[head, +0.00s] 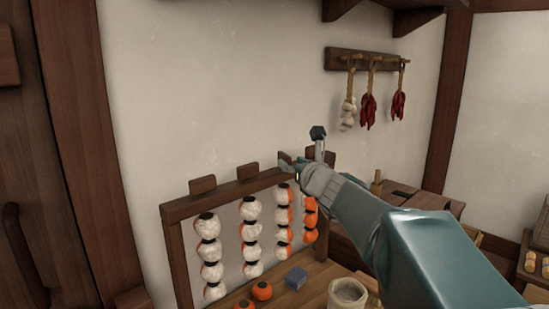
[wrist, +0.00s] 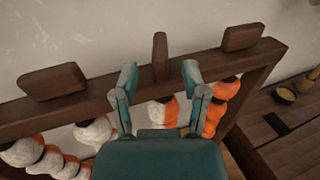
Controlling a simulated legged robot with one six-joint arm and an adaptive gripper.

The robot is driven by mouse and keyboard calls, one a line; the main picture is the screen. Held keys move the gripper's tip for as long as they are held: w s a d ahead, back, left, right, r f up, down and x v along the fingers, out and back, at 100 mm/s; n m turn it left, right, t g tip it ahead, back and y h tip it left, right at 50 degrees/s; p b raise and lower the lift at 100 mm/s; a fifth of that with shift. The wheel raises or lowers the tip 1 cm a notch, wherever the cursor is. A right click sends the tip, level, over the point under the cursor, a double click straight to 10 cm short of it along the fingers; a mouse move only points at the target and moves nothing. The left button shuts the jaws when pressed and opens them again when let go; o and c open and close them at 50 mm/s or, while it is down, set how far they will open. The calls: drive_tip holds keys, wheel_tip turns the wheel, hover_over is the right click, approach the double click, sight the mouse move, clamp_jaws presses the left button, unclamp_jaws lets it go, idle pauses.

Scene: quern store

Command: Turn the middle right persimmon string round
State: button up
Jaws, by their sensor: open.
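The middle right persimmon string (head: 283,215) hangs in a wooden rack (head: 181,262). Its fruits are white on the left and orange on the right. It also shows in the wrist view (wrist: 158,112), partly behind my gripper. Its wooden tab (wrist: 160,56) stands edge-on above the top bar, unlike the broadside tabs on either side. My gripper (wrist: 158,78) is open, with one finger on each side of this tab and a gap to it. In the head view my gripper (head: 300,168) is at the top bar and hides part of it.
Two mostly white strings (head: 208,252) (head: 250,237) hang to the left, an orange string (head: 310,218) to the right. Two loose persimmons (head: 262,290), a blue block (head: 296,278) and a pale pot (head: 347,293) stand in front. Garlic (head: 348,113) and chillies (head: 368,108) hang on the wall.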

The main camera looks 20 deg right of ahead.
sight(284, 157)
drive_tip(key=w, duration=0.4)
drive_tip(key=shift+w+a, duration=0.15)
drive_tip(key=shift+w, duration=0.25)
clamp_jaws()
